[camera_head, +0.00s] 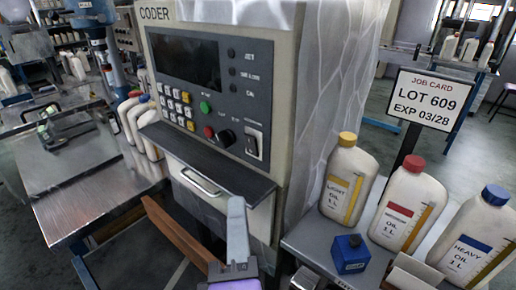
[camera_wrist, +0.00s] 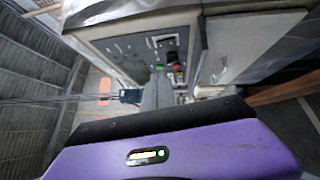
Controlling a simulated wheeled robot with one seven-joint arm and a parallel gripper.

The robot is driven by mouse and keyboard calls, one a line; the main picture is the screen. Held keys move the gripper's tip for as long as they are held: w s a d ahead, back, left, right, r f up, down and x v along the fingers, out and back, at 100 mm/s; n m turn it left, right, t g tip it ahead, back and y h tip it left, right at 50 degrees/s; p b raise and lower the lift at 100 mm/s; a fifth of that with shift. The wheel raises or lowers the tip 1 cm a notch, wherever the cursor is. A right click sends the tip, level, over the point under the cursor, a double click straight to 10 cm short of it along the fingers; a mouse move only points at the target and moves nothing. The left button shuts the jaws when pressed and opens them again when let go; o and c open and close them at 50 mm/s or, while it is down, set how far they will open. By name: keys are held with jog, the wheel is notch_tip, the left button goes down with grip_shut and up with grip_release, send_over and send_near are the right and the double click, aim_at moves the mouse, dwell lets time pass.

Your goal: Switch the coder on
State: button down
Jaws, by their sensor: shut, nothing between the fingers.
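The coder (camera_head: 225,85) is a big grey machine with a dark control panel, a dark screen (camera_head: 185,60) and a keypad. Its panel carries a green button (camera_head: 204,107), a red button (camera_head: 209,132), a black knob (camera_head: 227,138) and a switch (camera_head: 252,145) at the lower right corner. Its panel also shows, tilted and small, in the wrist view (camera_wrist: 125,48). My gripper (camera_head: 236,203) is shut and empty, below and in front of the panel, apart from the switch. In the wrist view my gripper (camera_wrist: 158,80) points towards the coder.
Oil bottles with yellow (camera_head: 347,185), red (camera_head: 408,205) and blue (camera_head: 474,235) caps stand on a bench at right, with a small blue box (camera_head: 350,254). A job card (camera_head: 432,98) stands behind them. A ledge (camera_head: 205,162) juts out under the panel. A metal table (camera_head: 90,205) is at left.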

dwell(0.4)
jog(key=p, duration=0.2)
send_near(250, 137)
jog(key=w+a, duration=0.3)
jog(key=shift+w, duration=0.1)
jog(key=shift+w+d+r, duration=0.15)
jog(key=shift+w+d, duration=1)
jog(key=shift+w, duration=0.15)
jog(key=shift+p, duration=0.35)
